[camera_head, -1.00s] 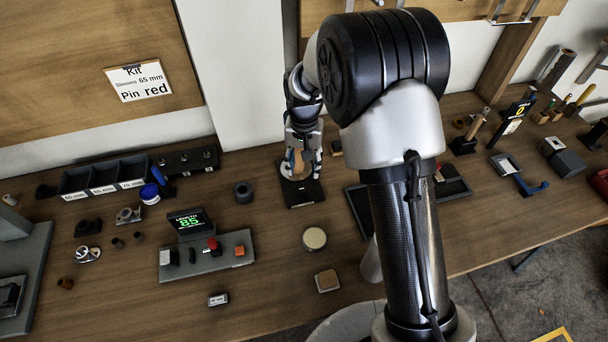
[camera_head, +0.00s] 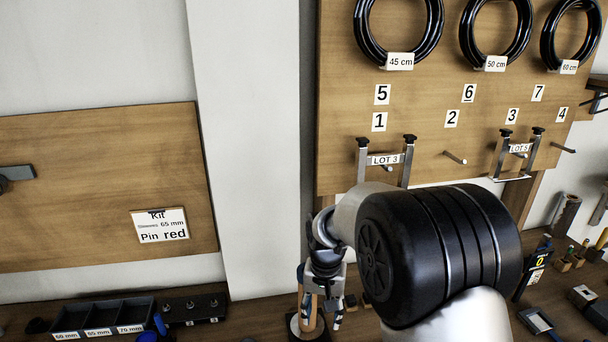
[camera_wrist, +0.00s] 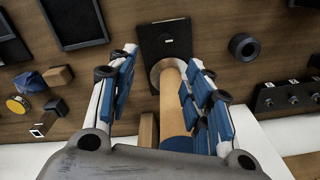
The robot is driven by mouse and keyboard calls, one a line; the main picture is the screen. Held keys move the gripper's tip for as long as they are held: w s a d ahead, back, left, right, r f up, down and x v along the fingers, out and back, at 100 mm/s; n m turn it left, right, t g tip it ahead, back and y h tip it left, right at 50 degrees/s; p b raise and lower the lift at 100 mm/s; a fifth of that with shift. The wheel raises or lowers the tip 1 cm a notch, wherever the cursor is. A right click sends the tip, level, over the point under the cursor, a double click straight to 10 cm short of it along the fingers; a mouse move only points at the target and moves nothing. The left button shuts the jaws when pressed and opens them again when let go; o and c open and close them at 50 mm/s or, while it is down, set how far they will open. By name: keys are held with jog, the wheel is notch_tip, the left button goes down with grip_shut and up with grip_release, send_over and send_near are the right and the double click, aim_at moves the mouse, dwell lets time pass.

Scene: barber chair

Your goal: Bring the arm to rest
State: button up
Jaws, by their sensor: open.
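My gripper (camera_head: 321,311) is open at the back of the bench, pointing down. In the wrist view its two blue-padded fingers (camera_wrist: 160,95) are spread wide. A tan cylinder (camera_wrist: 173,98) with a blue band stands between them, closer to the right finger, with a clear gap on the left. I cannot tell whether the right finger touches it. The cylinder's far end meets a pale ring on a black plate (camera_wrist: 165,36).
A pegboard (camera_head: 430,160) with black hoops and metal brackets rises behind the arm. Black bins (camera_head: 101,316) stand at left. A dark tray (camera_wrist: 75,22) and a dark ring (camera_wrist: 244,46) lie on either side of the plate.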

jog(key=s+d+r+t, duration=0.1)
jog(key=s+d+r, duration=0.2)
jog(key=s+r, duration=0.45)
jog(key=s+d+r+t, duration=0.1)
jog(key=s+d+r, duration=0.1)
jog(key=s, duration=0.5)
jog(key=s+d+r+n+t, duration=0.1)
jog(key=s+d+r, duration=0.1)
jog(key=s+r, duration=0.2)
jog(key=s+d+r+n+t, duration=0.1)
jog(key=s+d+r, duration=0.1)
jog(key=s, duration=0.7)
jog(key=shift+s+d+r, duration=0.25)
jog(key=shift+s+r, duration=0.15)
jog(key=shift+r, duration=0.25)
